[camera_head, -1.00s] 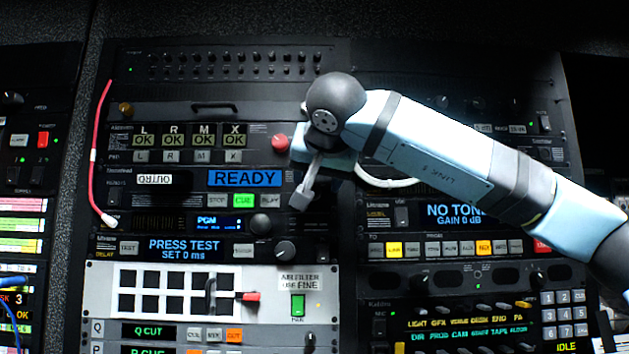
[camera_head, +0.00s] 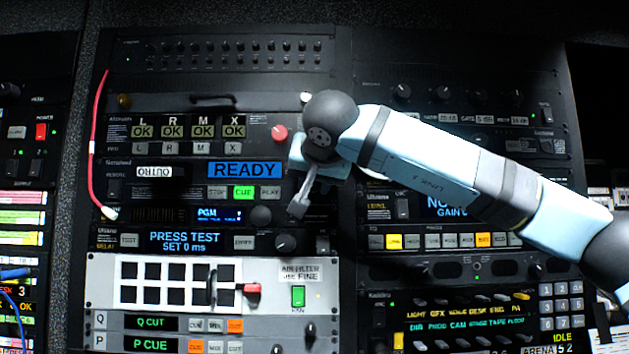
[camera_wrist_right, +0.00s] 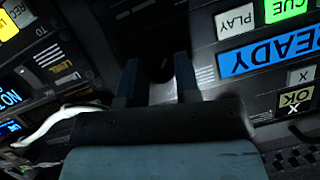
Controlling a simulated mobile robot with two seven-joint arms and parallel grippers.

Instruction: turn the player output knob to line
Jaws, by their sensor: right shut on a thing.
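The player unit carries the blue READY display (camera_head: 244,170) and the STOP, CUE and PLAY buttons (camera_head: 243,192). These also show in the right wrist view, with the READY display (camera_wrist_right: 270,55) at upper right. My right gripper (camera_head: 300,205) reaches the panel just right of the PLAY button. In the wrist view its two fingers (camera_wrist_right: 158,82) stand either side of a dark round knob (camera_wrist_right: 158,68), which I take as the player output knob, and are shut on it. The arm hides the knob in the head view. Its pointer and markings are unreadable. My left gripper is not in view.
A red knob (camera_head: 279,133) sits just above left of the gripper. A dark knob (camera_head: 285,243) is below it. A pale cable (camera_wrist_right: 60,125) loops near the gripper in the wrist view. A red cable (camera_head: 92,150) hangs at the rack's left edge.

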